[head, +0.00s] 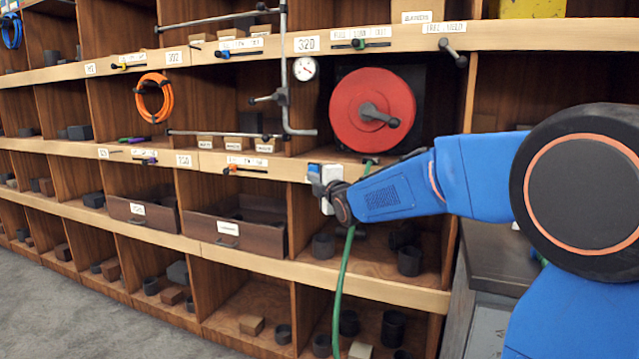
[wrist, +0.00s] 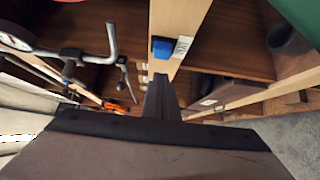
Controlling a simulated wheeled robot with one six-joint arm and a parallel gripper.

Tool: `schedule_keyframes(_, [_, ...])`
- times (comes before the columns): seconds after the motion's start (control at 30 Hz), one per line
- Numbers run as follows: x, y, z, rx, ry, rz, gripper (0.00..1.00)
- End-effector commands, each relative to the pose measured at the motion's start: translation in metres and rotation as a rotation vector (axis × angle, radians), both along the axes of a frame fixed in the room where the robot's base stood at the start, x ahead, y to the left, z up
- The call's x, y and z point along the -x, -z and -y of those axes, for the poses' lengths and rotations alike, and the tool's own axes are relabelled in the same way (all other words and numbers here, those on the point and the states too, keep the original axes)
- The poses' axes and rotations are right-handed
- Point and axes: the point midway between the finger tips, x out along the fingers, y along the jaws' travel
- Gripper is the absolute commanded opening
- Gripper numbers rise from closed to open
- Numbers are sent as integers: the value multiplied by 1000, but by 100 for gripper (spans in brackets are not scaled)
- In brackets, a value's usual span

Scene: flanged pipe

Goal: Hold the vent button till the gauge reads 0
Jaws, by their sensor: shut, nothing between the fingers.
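The vent button looks to be the blue block (wrist: 162,47) on the wooden shelf edge, beside a small white label, in the wrist view. My gripper (wrist: 161,78) is shut and empty, its fingertips pointing toward that edge just below the button in the picture. I see no clear contact between them. In the head view my gripper (head: 322,188) is in front of the shelf edge under the red wheel. The round white gauge (head: 305,68) hangs by the grey pipe, with a red mark on its face. Its reading is too small to tell. Part of the gauge also shows in the wrist view (wrist: 16,34).
A red handwheel (head: 372,108) with a dark crank sits in the compartment above my gripper. A green hose (head: 344,275) hangs down beside my gripper. The grey pipe (head: 286,75) with its handle stands to the left. Dark drawers (head: 235,232) lie lower left.

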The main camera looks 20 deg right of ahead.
Motion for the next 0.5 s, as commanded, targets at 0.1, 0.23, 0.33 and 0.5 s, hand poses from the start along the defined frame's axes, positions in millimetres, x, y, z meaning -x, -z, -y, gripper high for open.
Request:
schedule_keyframes(0.1, [-16,0,7,1,2,0,0])
schedule_keyframes(0.23, [-28,0,16,1,1,0,0])
schedule_keyframes(0.33, [-34,0,20,1,1,0,0])
schedule_keyframes(0.5, [-38,0,23,0,0,0,0])
